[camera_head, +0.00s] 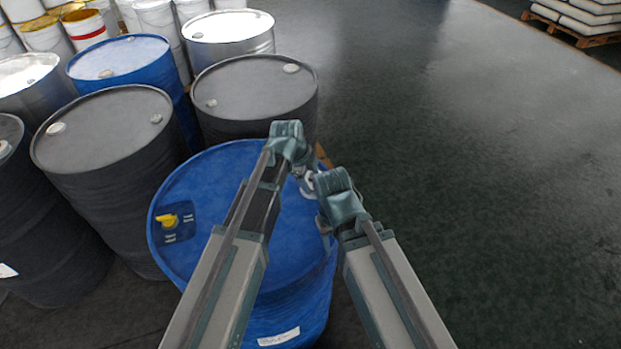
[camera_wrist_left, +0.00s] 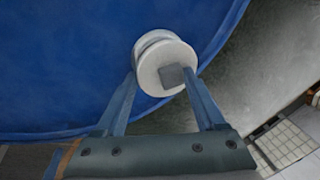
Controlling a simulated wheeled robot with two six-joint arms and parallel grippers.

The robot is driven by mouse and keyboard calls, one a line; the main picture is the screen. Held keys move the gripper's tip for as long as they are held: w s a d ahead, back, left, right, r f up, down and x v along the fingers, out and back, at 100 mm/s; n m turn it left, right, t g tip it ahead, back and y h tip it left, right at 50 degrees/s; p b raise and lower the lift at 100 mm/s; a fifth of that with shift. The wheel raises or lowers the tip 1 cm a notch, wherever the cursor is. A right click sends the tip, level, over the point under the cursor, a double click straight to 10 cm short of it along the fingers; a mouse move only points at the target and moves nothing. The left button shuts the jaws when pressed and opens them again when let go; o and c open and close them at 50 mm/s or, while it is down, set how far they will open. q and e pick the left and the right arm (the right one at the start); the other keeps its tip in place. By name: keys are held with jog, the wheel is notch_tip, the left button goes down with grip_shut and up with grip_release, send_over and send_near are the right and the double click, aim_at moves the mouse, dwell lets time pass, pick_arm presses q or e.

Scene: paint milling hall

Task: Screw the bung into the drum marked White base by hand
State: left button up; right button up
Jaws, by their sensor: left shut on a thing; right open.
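The blue drum (camera_head: 275,270) stands upright below my arms, with a blue patch and a yellow fitting at the left of its lid. A white label on its side is too small to read. My left gripper (camera_head: 304,170) is over the far right part of the lid. It is shut on the white round bung (camera_wrist_left: 153,58), which has a grey square on its face. The bung is over the blue lid near its rim; I cannot tell whether it sits in a hole. My right gripper (camera_head: 319,207) is open beside the left one, at the drum's right rim.
Two dark drums (camera_head: 105,130) (camera_head: 255,88) stand close behind and left of the blue drum. Another blue drum (camera_head: 120,57), metal drums (camera_head: 230,30) and several white pails are farther back. The floor (camera_head: 480,180) on the right is clear up to a loaded pallet (camera_head: 575,30).

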pick_arm(q)
jog(key=shift+f+b, duration=0.6)
jog(key=shift+f, duration=0.1)
jog(key=o, duration=1.3)
jog(key=shift+o, duration=0.2)
jog(key=shift+r, duration=0.15)
jog(key=p+v, duration=1.3)
jog(key=shift+r, duration=0.25)
jog(key=shift+a, duration=0.15)
